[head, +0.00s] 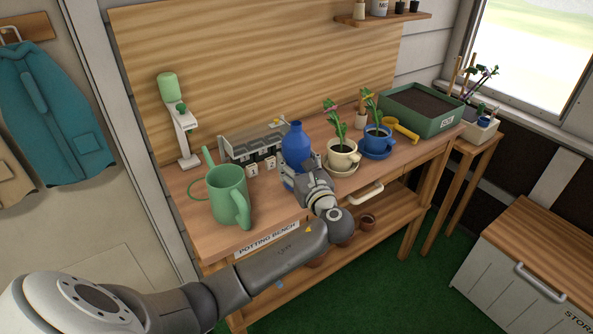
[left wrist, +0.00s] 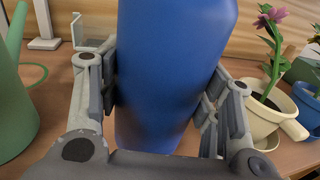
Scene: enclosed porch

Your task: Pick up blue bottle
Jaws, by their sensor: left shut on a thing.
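The blue bottle (head: 297,146) stands upright at the potting bench, between the green watering can and the cream cup planter. My left gripper (head: 300,170) reaches in from the front and is shut on the bottle's body. In the left wrist view the blue bottle (left wrist: 172,70) fills the middle, with the fingers of my left gripper (left wrist: 165,100) against both its sides. The bottle's base is hidden behind the gripper, so I cannot tell whether it touches the bench. My right gripper is not in view.
The green watering can (head: 228,192) stands left of the bottle. The cream cup planter (head: 343,156) and blue cup planter (head: 377,143) stand close on the right. A seed tray (head: 240,150) is behind. The potting bench (head: 205,233) has bare room at its front left.

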